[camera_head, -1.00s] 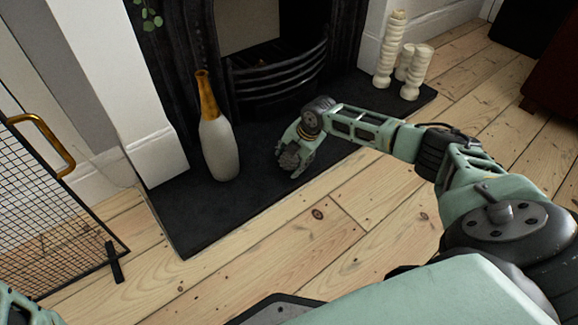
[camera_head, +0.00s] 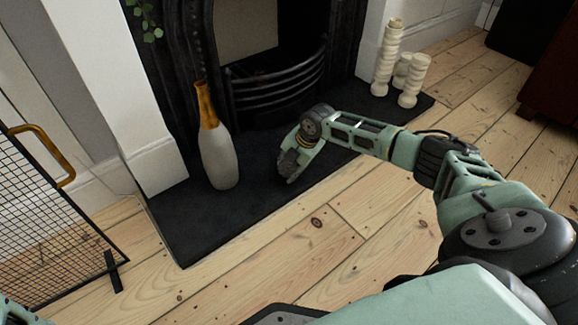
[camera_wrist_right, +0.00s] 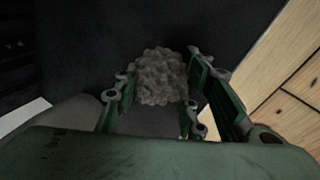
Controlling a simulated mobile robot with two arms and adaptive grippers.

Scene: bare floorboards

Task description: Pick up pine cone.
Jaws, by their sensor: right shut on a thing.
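The pine cone (camera_wrist_right: 160,76) is a grey-brown, knobbly lump in the right wrist view. It sits between the two green and grey fingers of my right gripper (camera_head: 289,166), which is shut on it. In the head view the gripper points down over the dark hearth slab, to the right of the bottle, and its own body hides the pine cone. I cannot tell whether the cone still touches the slab. My left gripper is not in view.
A white bottle with a gold neck (camera_head: 218,152) stands on the dark hearth (camera_head: 200,222). Cream candle-like pillars (camera_head: 386,62) stand at its right end. A mesh fire screen (camera_head: 45,225) is at the left. The floorboards (camera_head: 300,255) in front are clear.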

